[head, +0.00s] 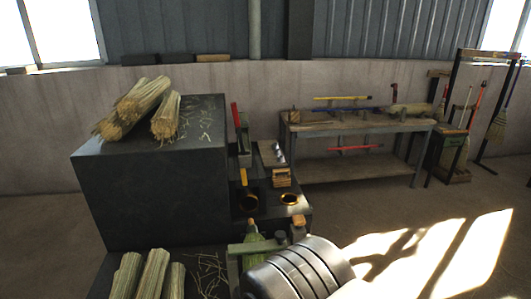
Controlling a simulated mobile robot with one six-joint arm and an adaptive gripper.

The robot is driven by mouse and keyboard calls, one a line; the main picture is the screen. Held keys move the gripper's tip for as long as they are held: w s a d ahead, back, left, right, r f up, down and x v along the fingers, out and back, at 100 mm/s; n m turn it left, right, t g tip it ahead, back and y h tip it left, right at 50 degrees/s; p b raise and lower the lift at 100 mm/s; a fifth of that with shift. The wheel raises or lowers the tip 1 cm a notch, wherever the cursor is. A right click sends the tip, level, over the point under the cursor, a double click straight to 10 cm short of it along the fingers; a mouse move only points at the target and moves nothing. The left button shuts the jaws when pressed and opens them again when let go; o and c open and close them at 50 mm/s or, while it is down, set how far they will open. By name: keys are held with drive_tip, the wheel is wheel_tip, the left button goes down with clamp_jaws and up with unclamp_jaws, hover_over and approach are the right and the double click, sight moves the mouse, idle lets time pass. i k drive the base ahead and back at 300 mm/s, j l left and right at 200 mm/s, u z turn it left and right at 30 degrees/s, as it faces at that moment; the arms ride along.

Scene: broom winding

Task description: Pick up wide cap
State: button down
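At this size I cannot tell for certain which is the wide cap. Both lie apart from each other. My gripper is not visible in this view. A grey ribbed rounded shape at the bottom centre looks like part of my arm and covers the area in front of the bench.
A large black block (150,195) bearing straw bundles (140,102) stands left of the bench. More straw bundles (152,275) lie at the lower left. A worktable (350,126) stands behind; floor at right is clear.

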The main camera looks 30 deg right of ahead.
sight(281, 159)
drive_tip(key=z, duration=1.1)
